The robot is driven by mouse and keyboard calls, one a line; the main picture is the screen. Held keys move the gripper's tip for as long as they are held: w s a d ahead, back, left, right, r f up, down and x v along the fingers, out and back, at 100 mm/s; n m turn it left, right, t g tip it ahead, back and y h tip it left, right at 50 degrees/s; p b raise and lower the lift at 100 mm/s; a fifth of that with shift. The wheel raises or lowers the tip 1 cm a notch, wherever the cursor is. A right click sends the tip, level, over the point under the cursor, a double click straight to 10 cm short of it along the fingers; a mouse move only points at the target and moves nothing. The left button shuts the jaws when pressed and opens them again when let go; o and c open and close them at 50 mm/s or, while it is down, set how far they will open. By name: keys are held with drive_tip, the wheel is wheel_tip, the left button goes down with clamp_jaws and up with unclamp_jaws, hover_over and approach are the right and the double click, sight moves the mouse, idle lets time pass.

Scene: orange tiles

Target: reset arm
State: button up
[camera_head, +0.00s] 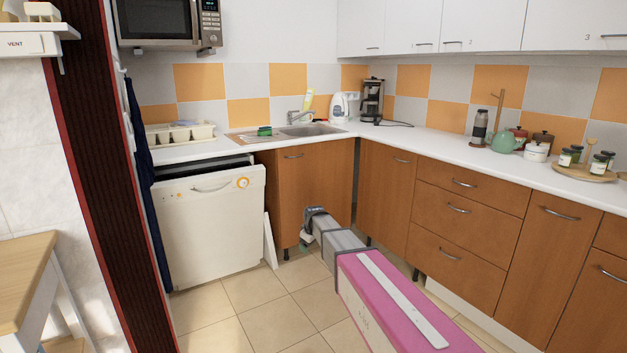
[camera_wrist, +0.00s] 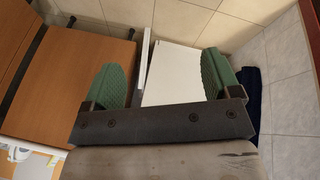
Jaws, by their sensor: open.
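My arm, pink and grey, reaches out low over the tiled floor in the head view. My gripper (camera_head: 306,240) is at its far end, in front of the brown sink cabinet (camera_head: 312,185) and to the right of the white dishwasher (camera_head: 208,230). In the wrist view my gripper (camera_wrist: 166,80) shows two green fingers spread wide apart, with nothing held between them. The dishwasher (camera_wrist: 172,75) shows as a white face behind the gap, and the brown cabinet (camera_wrist: 70,85) fills the left side.
A narrow white panel (camera_head: 270,241) stands between dishwasher and cabinet. Brown drawers (camera_head: 465,210) line the right. A wooden table (camera_head: 25,275) is at lower left. The worktop holds a dish rack (camera_head: 180,133), a kettle (camera_head: 340,107) and a green teapot (camera_head: 507,140). Floor (camera_head: 235,300) before the dishwasher is clear.

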drive_tip(key=s+d+f+m+g, duration=0.1)
drive_tip(key=s+d+m, duration=0.2)
drive_tip(key=s+d, duration=0.3)
drive_tip(key=s+d+f+m+g, duration=0.1)
drive_tip(key=s+d+m, duration=0.3)
drive_tip(key=s, duration=1.1)
drive_tip(key=s+d+f+m+g+h, duration=0.1)
drive_tip(key=s+d+f+m+g, duration=0.1)
drive_tip(key=s+d, duration=0.8)
drive_tip(key=shift+s+f+m, duration=0.3)
drive_tip(key=shift+f+m, duration=0.3)
drive_tip(key=shift+m, duration=0.1)
drive_tip(key=shift+d, duration=0.1)
